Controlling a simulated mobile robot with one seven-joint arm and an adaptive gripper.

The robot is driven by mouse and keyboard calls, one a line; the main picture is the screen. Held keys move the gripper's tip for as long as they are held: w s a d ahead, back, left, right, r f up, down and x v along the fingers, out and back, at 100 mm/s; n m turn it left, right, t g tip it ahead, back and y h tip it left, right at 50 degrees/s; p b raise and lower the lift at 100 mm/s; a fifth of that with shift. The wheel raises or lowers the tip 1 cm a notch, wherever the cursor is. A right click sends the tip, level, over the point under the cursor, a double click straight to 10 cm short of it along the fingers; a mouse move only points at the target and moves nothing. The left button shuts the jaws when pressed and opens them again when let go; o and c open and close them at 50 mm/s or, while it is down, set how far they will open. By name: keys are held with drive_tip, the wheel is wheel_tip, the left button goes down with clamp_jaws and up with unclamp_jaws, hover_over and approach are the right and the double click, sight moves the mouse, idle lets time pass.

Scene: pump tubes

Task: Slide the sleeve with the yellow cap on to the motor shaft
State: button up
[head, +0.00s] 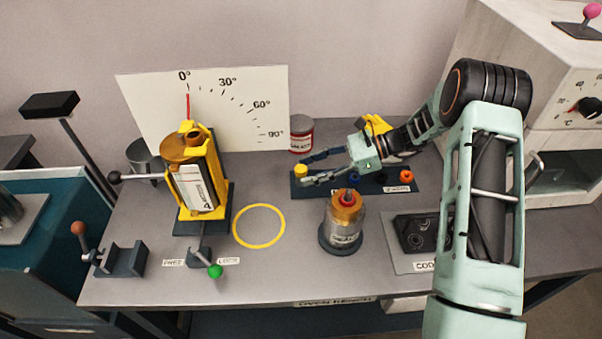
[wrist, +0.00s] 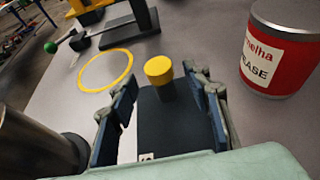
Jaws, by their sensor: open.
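The yellow-capped sleeve (head: 301,170) stands upright at the left end of a dark rack (head: 385,187). It also shows in the wrist view (wrist: 160,74), where its lower part is dark. My gripper (head: 308,170) is open, level with the sleeve, its fingers reaching from the right. In the wrist view the sleeve stands between the fingertips (wrist: 162,84) or just beyond them, with gaps on both sides. A metal cylinder with a copper top and red tip (head: 346,200) stands in front of the rack. I cannot clearly make out which part is the motor shaft.
A copper-topped unit in a yellow cradle (head: 198,175) stands left, before an angle board (head: 270,90). A red grease can (head: 301,135) stands behind the sleeve. Orange (head: 405,176) and blue caps sit further right on the rack. A yellow ring (head: 259,206) marks clear bench.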

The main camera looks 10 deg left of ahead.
sight(301, 172)
drive_tip(key=x, duration=0.3)
clamp_jaws()
idle(0.3)
drive_tip(key=shift+r, duration=0.15)
